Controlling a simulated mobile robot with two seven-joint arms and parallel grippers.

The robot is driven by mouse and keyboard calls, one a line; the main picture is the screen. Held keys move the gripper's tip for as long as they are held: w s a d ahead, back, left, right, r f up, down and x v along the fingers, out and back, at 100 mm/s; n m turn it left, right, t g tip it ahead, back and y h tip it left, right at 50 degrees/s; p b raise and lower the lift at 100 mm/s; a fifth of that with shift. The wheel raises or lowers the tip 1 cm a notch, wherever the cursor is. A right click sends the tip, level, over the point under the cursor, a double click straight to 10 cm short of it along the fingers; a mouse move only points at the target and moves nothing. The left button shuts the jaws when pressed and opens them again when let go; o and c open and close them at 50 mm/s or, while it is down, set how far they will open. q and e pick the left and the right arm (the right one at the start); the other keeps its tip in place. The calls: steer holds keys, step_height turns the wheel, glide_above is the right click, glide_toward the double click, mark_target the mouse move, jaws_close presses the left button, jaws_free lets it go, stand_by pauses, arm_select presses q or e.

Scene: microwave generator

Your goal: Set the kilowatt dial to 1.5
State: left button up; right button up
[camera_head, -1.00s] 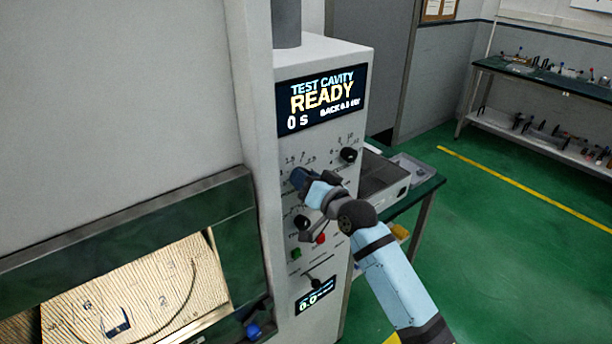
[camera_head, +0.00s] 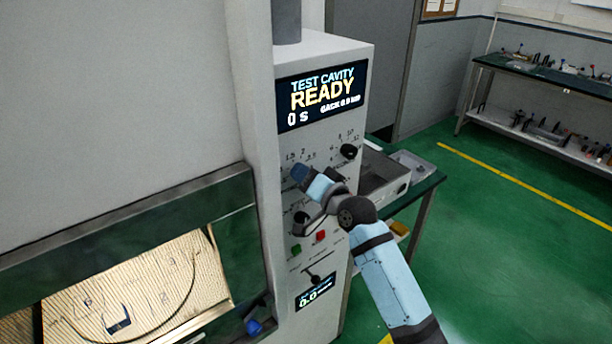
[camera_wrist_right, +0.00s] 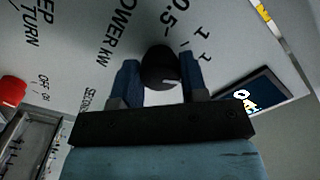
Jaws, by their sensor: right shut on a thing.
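The kilowatt dial (camera_wrist_right: 160,68) is a dark round knob with a light line on its face. In the right wrist view it sits between the two blue fingers of my right gripper (camera_wrist_right: 161,76). That gripper is shut on it. "POWER kW" and scale marks such as 0.5 and 1 are printed beside it; the line points toward the lower right of that view. In the head view my right gripper (camera_head: 299,173) is at the upper left of the control panel (camera_head: 325,190) and covers the dial. My left gripper is not in view.
The panel also has a black knob (camera_head: 348,151) at upper right, another black knob (camera_head: 301,218) lower down, a green button (camera_head: 296,250), a red button (camera_head: 320,236) and a lit READY display (camera_head: 320,95). A green-topped bench (camera_head: 425,183) stands to the right.

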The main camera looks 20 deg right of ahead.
steer(key=o, duration=0.9)
steer(key=shift+o, duration=0.2)
steer(key=b+v, duration=0.3)
steer(key=v, duration=1)
steer(key=shift+s, duration=0.4)
steer(key=shift+d, duration=0.1)
